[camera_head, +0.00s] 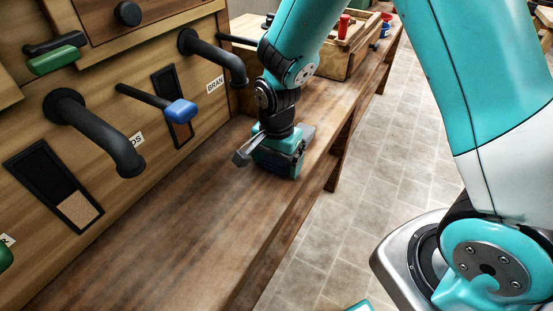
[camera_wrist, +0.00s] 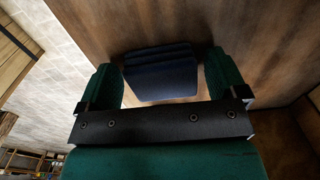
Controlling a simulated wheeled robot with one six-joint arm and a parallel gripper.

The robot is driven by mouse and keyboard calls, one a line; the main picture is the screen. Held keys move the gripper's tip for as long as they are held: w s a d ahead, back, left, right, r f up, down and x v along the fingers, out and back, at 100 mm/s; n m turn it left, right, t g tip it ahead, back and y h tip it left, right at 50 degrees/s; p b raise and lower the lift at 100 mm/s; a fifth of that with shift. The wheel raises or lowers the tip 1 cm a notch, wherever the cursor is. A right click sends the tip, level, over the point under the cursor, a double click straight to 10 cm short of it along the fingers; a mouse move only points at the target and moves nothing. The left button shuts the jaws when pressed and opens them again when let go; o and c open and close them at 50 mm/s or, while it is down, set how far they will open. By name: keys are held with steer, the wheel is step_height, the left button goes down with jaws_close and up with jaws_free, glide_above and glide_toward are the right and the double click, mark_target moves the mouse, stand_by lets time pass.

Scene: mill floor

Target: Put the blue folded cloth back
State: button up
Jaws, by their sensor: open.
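The blue folded cloth (camera_wrist: 160,75) lies flat on the brown wooden bench, its folded layers showing in the wrist view. My gripper (camera_head: 278,158) is open, pointing down low over the bench near its front edge. In the wrist view its two green fingers stand on either side of the cloth, with gaps between fingers and cloth. In the head view my gripper mostly hides the cloth.
The bench (camera_head: 150,240) is clear at the near left. Black spouts (camera_head: 100,130) and a blue-ended lever (camera_head: 180,110) stick out from the wooden panel at left. A wooden box (camera_head: 345,62) with a red item (camera_head: 344,25) stands farther back. Tiled floor lies at right.

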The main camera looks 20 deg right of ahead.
step_height(320, 180, up, 12)
steer(key=p, duration=0.1)
steer(key=s+a+r+n+y, duration=0.2)
steer(key=s+r+n, duration=0.3)
steer(key=s+n, duration=0.4)
steer(key=s+a+r+n+y, duration=0.2)
steer(key=s+r+n, duration=0.3)
steer(key=s+n, duration=0.4)
steer(key=shift+s+a, duration=0.2)
steer(key=shift+s, duration=0.05)
step_height(320, 180, up, 6)
steer(key=p, duration=0.6)
steer(key=shift+r+p, duration=0.15)
steer(key=shift+p, duration=0.15)
